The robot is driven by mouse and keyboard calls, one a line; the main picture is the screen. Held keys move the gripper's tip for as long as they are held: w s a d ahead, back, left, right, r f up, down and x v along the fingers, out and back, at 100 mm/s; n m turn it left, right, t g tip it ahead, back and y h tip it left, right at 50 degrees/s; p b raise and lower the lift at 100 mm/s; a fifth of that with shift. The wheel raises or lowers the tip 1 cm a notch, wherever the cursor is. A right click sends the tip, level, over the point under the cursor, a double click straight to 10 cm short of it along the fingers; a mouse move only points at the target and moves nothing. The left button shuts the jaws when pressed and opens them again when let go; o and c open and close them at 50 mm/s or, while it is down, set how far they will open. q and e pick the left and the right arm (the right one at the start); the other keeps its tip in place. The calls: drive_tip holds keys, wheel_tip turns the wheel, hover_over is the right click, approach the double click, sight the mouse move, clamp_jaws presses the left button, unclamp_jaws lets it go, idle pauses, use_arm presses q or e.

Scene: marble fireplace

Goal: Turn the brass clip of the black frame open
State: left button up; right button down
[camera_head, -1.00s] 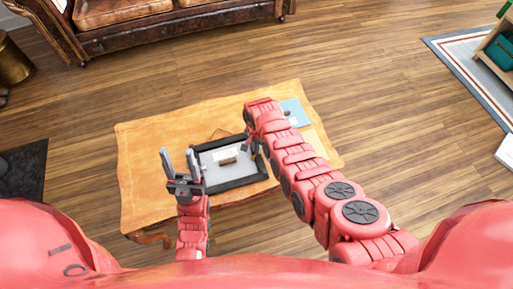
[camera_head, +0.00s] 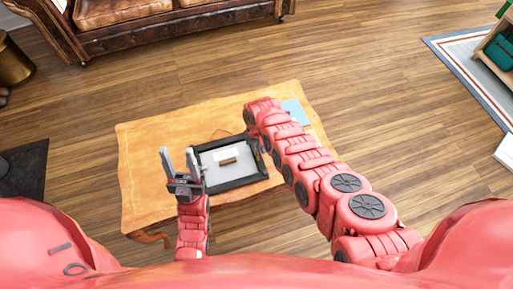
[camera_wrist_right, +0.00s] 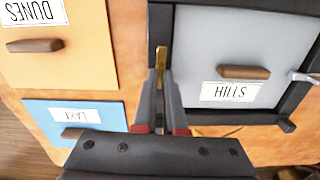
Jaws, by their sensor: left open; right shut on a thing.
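The black frame (camera_head: 234,184) lies on the wooden table and holds a grey panel with a wooden handle and a HILLS label. In the right wrist view, the black frame (camera_wrist_right: 245,116) fills the upper right. A narrow brass clip (camera_wrist_right: 161,55) lies along its left bar there. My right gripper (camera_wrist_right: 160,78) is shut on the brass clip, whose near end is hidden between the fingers. In the head view my right arm largely hides this gripper at the frame's right side. My left gripper (camera_head: 180,158) is open and empty, left of the frame.
A yellow DUNES panel (camera_wrist_right: 70,70) and a blue LAKE panel (camera_wrist_right: 100,108) lie beside the frame. A silvery piece (camera_wrist_right: 306,77) sits on the frame's far bar. The table (camera_head: 150,140) is bare at the left. A sofa (camera_head: 130,30) stands well behind.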

drive_tip(key=shift+n, duration=0.5)
drive_tip(key=c, duration=1)
unclamp_jaws()
drive_tip(key=shift+r+p, duration=0.35)
drive_tip(key=shift+r, duration=0.1)
wheel_tip(320, 180, up, 5)
drive_tip(key=shift+r+p, duration=0.15)
drive_tip(key=shift+p, duration=0.8)
wheel_tip(320, 180, up, 11)
drive_tip(key=shift+r, duration=0.15)
